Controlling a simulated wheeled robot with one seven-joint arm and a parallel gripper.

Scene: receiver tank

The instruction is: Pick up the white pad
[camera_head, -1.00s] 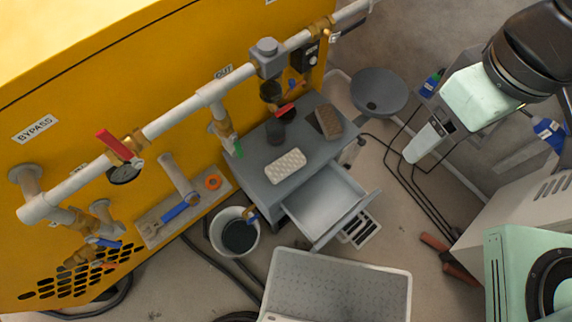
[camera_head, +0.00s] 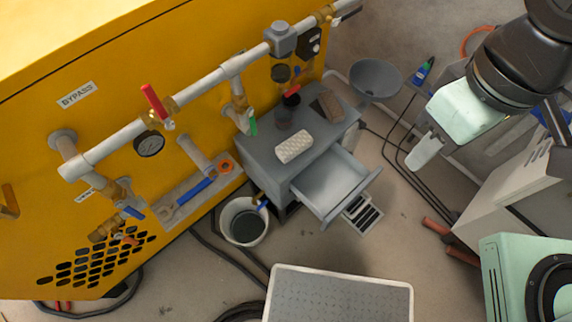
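The white pad (camera_head: 294,147) is a pale, textured rectangular block. It lies flat on top of the small grey cabinet (camera_head: 262,158), near its front edge above the open drawer. My gripper (camera_head: 424,153) is well to the right of the pad and apart from it, pointing down and to the left. Its pale finger end shows from the side, so I cannot tell whether it is open or shut. Nothing is seen held in it.
A brown block (camera_head: 330,106) and a dark cylinder (camera_head: 284,117) stand behind the pad. The open drawer (camera_head: 336,182) juts out to the front right. White pipe (camera_head: 197,98) runs above the cabinet's left side. A bucket (camera_head: 244,221) and grey tray (camera_head: 338,296) are on the floor.

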